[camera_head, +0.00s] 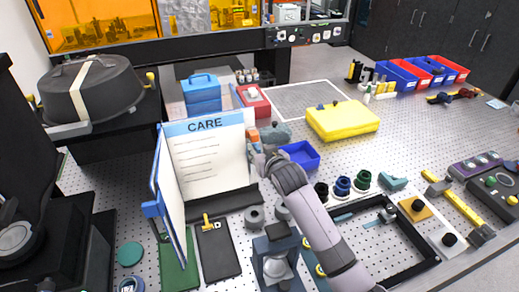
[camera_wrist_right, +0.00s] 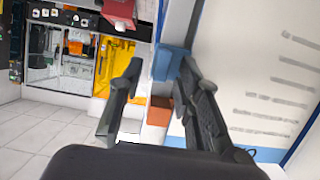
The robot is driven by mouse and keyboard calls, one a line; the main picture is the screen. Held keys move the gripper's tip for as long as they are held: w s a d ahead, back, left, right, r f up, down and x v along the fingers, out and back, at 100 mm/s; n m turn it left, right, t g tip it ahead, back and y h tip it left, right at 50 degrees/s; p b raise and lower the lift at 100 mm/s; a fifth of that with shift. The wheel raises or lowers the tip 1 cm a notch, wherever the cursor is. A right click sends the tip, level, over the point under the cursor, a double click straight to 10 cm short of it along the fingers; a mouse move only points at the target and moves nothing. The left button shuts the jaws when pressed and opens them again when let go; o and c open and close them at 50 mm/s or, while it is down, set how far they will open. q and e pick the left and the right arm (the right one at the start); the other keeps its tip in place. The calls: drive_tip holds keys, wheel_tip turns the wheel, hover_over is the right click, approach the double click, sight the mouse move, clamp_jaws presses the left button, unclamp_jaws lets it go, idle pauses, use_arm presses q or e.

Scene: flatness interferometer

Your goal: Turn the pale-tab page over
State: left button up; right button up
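The care booklet (camera_head: 205,160) stands upright and open, with a blue "CARE" header and lines of text on its right-hand page. A blue tab (camera_head: 151,209) sticks out from its left leaf. My right gripper (camera_head: 256,152) is at the right edge of the text page, partly hidden by my own arm. In the right wrist view my gripper (camera_wrist_right: 160,72) has its fingers apart. A blue tab (camera_wrist_right: 170,62) at the page edge shows between the fingertips, and an orange-brown tab (camera_wrist_right: 158,112) lies nearer. I see no clearly pale tab. My left gripper is not in view.
A blue bin (camera_head: 300,154), a yellow case (camera_head: 343,119) and a grey-teal part (camera_head: 275,133) lie right of the booklet. A blue box (camera_head: 201,94) and a red box (camera_head: 254,100) stand behind it. A black frame (camera_head: 400,265) lies at the front right.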

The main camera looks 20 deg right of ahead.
idle(0.3)
clamp_jaws()
idle(0.7)
